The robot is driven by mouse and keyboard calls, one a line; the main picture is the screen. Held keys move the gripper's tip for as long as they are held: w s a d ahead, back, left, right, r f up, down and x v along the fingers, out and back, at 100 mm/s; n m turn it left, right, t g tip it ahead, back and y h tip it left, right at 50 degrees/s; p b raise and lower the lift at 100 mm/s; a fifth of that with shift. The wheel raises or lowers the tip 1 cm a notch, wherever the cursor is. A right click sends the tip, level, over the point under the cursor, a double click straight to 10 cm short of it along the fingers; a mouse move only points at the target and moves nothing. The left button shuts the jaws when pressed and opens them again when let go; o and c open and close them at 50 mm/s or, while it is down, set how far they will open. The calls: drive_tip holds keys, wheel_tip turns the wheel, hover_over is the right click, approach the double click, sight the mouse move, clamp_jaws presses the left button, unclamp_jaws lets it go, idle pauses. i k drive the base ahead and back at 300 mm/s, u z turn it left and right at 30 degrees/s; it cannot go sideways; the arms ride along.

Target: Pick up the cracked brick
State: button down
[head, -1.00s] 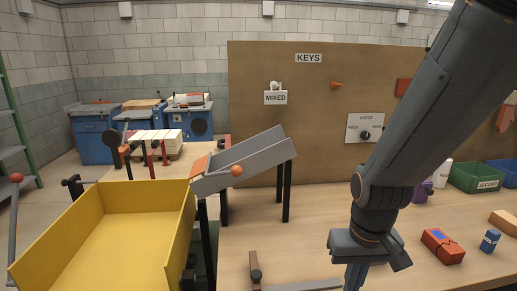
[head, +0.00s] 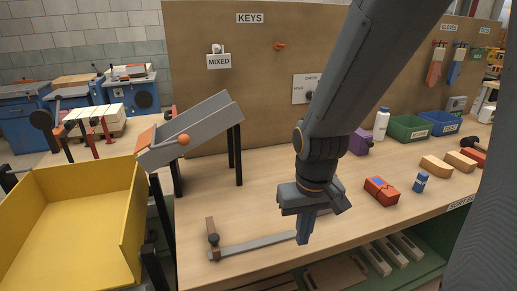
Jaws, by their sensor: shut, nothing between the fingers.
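A small orange-red brick (head: 381,191) with dark lines across its top lies on the wooden bench, right of my gripper in the head view. The dark lines look like a crack, but they are too small to be certain. My gripper (head: 303,239) points down over the bench near its front edge, beside the right end of a grey metal bar. Its fingers are together and empty. It is apart from the brick. The brick's underside and far side are hidden.
Tan blocks (head: 435,165) lie farther right. A purple object (head: 359,142), a white bottle (head: 381,123) and a green bin (head: 409,128) stand behind. A yellow tray (head: 131,200) is at left.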

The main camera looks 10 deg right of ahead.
sight(386, 194)
drive_tip(key=k, duration=1)
drive_tip(key=z, duration=1.3)
drive_tip(key=i, duration=1.35)
drive_tip(key=u, duration=1.45)
